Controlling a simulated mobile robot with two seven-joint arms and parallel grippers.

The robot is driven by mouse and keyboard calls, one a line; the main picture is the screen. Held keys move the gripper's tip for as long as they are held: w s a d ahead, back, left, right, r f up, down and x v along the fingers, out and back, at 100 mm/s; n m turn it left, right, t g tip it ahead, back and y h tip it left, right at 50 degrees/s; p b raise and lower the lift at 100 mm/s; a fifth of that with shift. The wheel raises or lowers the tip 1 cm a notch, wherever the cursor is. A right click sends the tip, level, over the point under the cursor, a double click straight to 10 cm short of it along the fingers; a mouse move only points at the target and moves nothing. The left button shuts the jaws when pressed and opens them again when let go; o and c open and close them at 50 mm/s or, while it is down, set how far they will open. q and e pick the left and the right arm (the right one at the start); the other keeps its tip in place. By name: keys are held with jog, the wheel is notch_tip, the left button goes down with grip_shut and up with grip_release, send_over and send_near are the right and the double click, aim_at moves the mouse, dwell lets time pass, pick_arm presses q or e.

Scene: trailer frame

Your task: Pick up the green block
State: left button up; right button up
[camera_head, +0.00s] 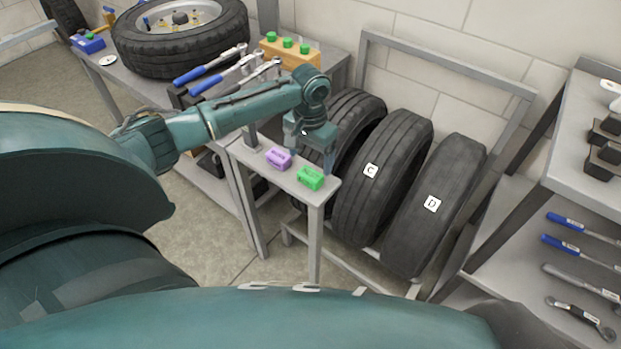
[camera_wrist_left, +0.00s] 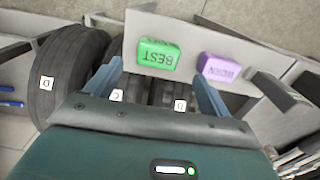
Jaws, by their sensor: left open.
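The green block (camera_head: 311,178) lies on a narrow grey stand (camera_head: 322,192), near its right end. In the left wrist view the green block (camera_wrist_left: 158,54) carries the letters "BEST" and sits ahead of the fingers, between their lines. A purple block (camera_head: 279,158) lies to its left on the same stand; it also shows in the left wrist view (camera_wrist_left: 221,68). My left gripper (camera_head: 316,160) is above the stand, just behind the green block in the head view. It is open and empty, with its fingers (camera_wrist_left: 158,88) apart. My right gripper is not seen.
Tires marked C (camera_head: 372,180) and D (camera_head: 436,205) stand in a rack right behind the stand. A bench at the left holds a wheel (camera_head: 180,38), wrenches (camera_head: 222,72) and a wooden holder (camera_head: 290,52). A shelf with tools (camera_head: 580,250) is at the right.

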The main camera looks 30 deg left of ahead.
aim_at(310, 174)
pick_arm(q)
jog(key=shift+s+d+f, duration=0.1)
jog(key=shift+f, duration=1.5)
jog(key=shift+s+d+f, duration=0.1)
jog(key=shift+f, duration=1.45)
jog(key=shift+c, duration=0.2)
jog(key=c, duration=1)
